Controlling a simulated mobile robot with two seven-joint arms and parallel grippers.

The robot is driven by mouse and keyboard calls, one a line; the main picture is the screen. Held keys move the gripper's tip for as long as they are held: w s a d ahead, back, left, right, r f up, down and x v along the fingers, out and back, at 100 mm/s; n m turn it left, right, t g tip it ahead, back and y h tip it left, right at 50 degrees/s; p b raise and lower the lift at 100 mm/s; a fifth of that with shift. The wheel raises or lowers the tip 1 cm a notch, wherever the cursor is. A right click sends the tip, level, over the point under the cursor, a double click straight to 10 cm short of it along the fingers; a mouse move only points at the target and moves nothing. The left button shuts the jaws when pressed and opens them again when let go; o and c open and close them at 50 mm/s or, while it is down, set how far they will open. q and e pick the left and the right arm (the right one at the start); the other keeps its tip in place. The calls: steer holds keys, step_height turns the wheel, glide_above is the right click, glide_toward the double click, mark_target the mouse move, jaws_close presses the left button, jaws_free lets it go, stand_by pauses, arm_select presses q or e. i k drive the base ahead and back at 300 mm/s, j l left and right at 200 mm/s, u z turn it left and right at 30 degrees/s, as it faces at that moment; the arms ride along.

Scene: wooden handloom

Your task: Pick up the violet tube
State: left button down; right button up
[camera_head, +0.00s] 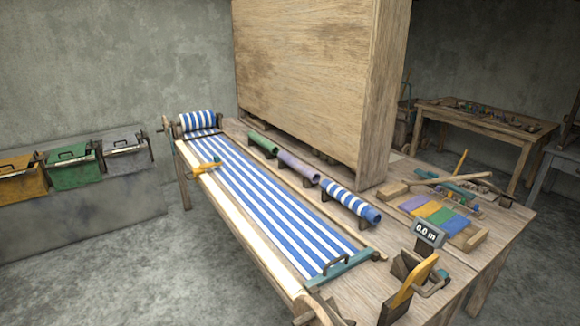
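The violet tube (298,165) lies on the wooden table in a row of three tubes, in the middle of the head view. It sits between the green tube (262,143) at its upper left and the blue-and-white striped tube (350,201) at its lower right. The tubes appear to rest on small dark supports. Neither of my grippers shows in this view.
A blue-and-white striped cloth (262,197) runs along the table left of the tubes. A tall wooden panel (315,75) stands close behind them. A display reading 0.0 m (428,234), a yellow piece (411,288) and coloured swatches (432,213) are at the right.

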mark_target(308, 173)
steer(key=i+j, duration=0.15)
steer(key=j, duration=0.2)
steer(key=i+j, duration=0.1)
steer(key=j, duration=0.25)
steer(key=i+j+z, duration=0.1)
steer(key=j, duration=0.25)
steer(key=i+j, duration=0.75)
steer(key=j, duration=0.2)
steer(key=i+z, duration=0.05)
